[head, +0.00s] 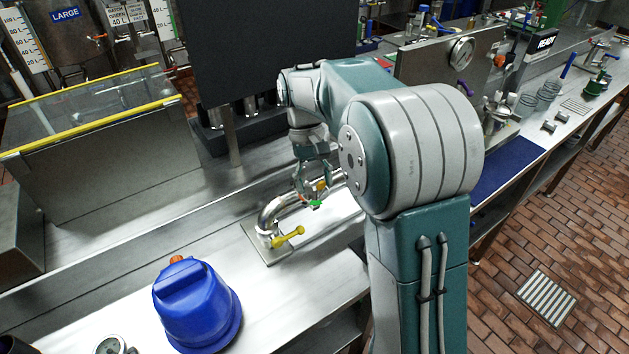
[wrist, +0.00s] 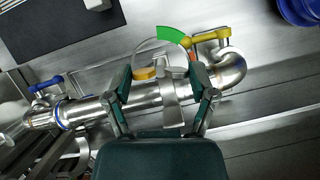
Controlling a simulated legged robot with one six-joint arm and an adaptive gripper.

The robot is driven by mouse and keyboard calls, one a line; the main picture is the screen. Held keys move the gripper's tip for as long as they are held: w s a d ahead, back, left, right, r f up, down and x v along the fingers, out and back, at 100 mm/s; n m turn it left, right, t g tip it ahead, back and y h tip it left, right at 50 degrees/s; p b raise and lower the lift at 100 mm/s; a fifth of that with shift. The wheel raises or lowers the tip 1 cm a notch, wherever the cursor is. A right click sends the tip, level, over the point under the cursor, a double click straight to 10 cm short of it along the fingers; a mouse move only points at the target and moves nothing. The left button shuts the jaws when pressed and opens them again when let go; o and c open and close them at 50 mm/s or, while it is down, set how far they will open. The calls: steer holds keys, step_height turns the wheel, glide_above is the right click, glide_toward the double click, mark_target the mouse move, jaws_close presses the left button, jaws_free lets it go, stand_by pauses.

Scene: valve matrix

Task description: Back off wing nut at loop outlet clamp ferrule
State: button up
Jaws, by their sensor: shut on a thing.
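The loop outlet clamp ferrule (wrist: 175,87) is a steel clamp around a horizontal steel pipe. Above it is a thin curved outline with a green arc (wrist: 172,34). An orange-yellow piece (wrist: 145,73) sits beside the left finger, and a small red piece shows by the right finger. My gripper (wrist: 162,84) is shut on the wing nut at the clamp, with one finger on each side; the exact contact is partly hidden. In the head view, my gripper (head: 314,183) reaches down to the bent pipe (head: 275,212), with the green mark (head: 315,204) just below it.
A yellow-handled valve (head: 288,237) stands close to the clamp, at the pipe's bend. A blue-handled valve (wrist: 46,84) is at the pipe's other end. A blue rounded vessel (head: 195,303) stands on the steel counter. A dark panel (head: 262,45) rises behind my arm.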

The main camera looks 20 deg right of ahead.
steer(key=shift+w+a+n+h, duration=0.1)
steer(key=shift+n+h, duration=0.3)
steer(key=shift+n, duration=0.8)
steer(key=o, duration=1)
steer(key=shift+o, duration=0.2)
steer(key=v, duration=1.2)
steer(key=shift+a, duration=0.2)
steer(key=shift+f, duration=0.1)
